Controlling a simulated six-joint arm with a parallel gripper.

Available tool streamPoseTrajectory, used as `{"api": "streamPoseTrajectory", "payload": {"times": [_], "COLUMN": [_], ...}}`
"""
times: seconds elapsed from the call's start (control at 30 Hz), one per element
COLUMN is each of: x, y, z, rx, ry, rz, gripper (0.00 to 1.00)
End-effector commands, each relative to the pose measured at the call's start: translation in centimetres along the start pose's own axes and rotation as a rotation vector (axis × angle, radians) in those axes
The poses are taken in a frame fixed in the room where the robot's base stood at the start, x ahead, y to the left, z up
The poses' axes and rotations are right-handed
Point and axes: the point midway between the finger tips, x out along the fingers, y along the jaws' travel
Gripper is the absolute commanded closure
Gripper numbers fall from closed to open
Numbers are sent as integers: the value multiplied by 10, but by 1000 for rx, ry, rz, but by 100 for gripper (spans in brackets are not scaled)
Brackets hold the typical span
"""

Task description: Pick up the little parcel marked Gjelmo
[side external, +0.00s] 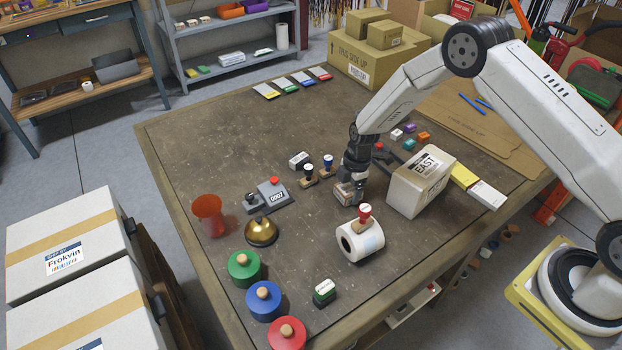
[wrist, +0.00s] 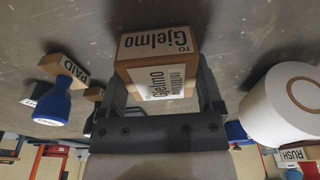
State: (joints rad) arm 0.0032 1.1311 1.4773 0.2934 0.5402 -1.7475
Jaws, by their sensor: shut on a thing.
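The little brown parcel marked Gjelmo (wrist: 158,45) is upside down in the wrist view, with white labels on two faces. My gripper (wrist: 165,90) has one finger on each side of it and is shut on it. In the side external view the parcel (side external: 344,194) shows low between the fingers of my gripper (side external: 350,186), at or close above the table top. I cannot tell whether it touches the table. The fingers hide part of it.
A larger box marked EAST (side external: 405,190) stands close on the right. A white roll (side external: 372,243) and a red-handled stamp (side external: 364,210) are just in front. A blue-handled PAID stamp (wrist: 55,100) and other stamps stand left. A brass bell (side external: 261,233) is further left.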

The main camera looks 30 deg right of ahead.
Motion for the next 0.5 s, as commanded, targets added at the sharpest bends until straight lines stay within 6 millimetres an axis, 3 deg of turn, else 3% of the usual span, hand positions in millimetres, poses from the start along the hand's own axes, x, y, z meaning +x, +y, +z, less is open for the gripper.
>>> {"api": "streamPoseTrajectory", "payload": {"times": [0.37, 0.5], "x": [-27, -42], "y": [1, -9], "z": [-4, -5], "rx": [-1, -1], "ry": [0, 0], "rz": [3, 1], "gripper": [77, 77]}}
